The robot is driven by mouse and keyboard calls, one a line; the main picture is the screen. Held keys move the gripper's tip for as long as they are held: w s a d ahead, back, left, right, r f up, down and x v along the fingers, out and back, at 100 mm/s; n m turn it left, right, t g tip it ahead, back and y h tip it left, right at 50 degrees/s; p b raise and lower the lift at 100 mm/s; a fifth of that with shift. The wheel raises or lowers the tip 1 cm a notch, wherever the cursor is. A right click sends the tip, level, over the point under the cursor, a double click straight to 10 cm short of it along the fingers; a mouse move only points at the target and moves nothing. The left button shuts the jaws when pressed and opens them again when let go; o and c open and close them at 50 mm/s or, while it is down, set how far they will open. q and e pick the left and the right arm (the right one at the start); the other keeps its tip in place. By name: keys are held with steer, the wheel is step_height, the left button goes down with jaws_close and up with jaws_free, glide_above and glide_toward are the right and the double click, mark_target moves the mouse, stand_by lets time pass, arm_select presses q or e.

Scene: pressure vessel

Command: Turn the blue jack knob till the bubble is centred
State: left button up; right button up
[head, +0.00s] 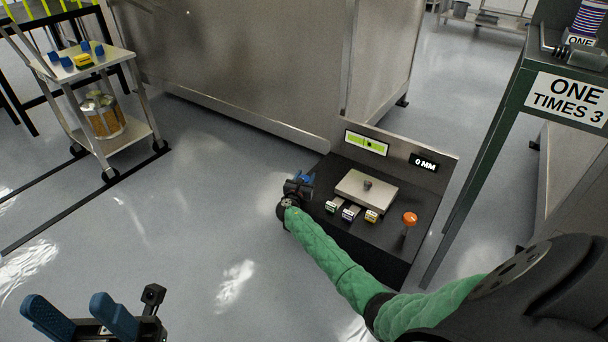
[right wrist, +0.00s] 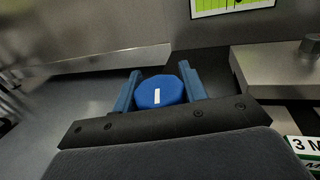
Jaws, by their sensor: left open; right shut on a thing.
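The blue jack knob (right wrist: 158,93) sits between the two blue fingers of my right gripper (right wrist: 160,82) in the right wrist view; the gripper is shut on it. A white mark on its face is near upright, tilted a little. In the head view my right gripper (head: 299,184) is at the left edge of the black bench, largely covering the knob. The green level display (head: 367,143) has a dark bubble near its middle; exact centring is too small to tell. It is cut off in the right wrist view (right wrist: 215,6). My left gripper (head: 82,318) is open and empty at bottom left.
The black bench (head: 405,240) bears a steel plate (head: 350,191), several small coloured-label blocks, an orange-topped lever (head: 410,219) and a "0 MM" readout (head: 424,163). A green stand (head: 492,150) rises at right. A cart (head: 125,65) stands far left; open floor lies between.

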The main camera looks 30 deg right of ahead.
steer(key=m+g+h, duration=0.2)
steer(key=g, duration=0.1)
steer(key=shift+s+r+m+g, duration=0.1)
steer(key=shift+m+g, duration=0.2)
steer(key=shift+m, duration=0.1)
steer(key=m+g, duration=0.1)
steer(key=g, duration=0.1)
steer(key=m+g+h, duration=0.1)
steer(key=g, duration=0.1)
steer(key=shift+s+d+m+h, duration=0.2)
steer(key=shift+m+h, duration=0.1)
steer(key=shift+m, duration=0.1)
steer(key=m+g, duration=0.2)
steer(key=g, duration=0.2)
steer(key=shift+s+b, duration=0.2)
steer(key=shift+b, duration=0.1)
steer(key=shift+s+m+g+b, duration=0.15)
steer(key=shift+m+g+b, duration=0.25)
steer(key=shift+m+g, duration=0.55)
steer(key=shift+s+m+g+b, duration=0.15)
steer(key=shift+m+g+b, duration=0.4)
steer(key=shift+g, duration=0.7)
steer(key=shift+m+g, duration=0.3)
steer(key=o, duration=1)
steer(key=shift+c, duration=0.2)
